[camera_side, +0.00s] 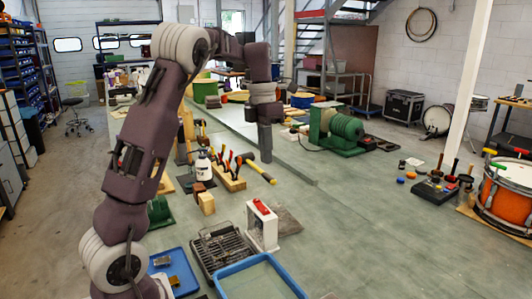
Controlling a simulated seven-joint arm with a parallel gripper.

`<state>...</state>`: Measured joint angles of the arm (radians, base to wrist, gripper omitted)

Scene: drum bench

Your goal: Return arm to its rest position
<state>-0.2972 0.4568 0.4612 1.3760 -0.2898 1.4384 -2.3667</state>
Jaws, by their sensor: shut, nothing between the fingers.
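My arm rises from the lower left and bends over at the top of the view. My gripper (265,146) hangs pointing down at the middle of the view, above the bench (345,210). Its fingers look closed and hold nothing. It appears in front of the green machine (338,130) and behind the tool rack, and seems clear of both. The fingertips are small here, so their exact height above the bench is hard to tell.
A wooden tool rack (228,180), a mallet (258,170), a white bottle (203,166) and a white box with a red top (262,226) stand near the arm. A blue tray (258,280) lies in front. An orange drum (505,197) stands right. The bench's right-centre is clear.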

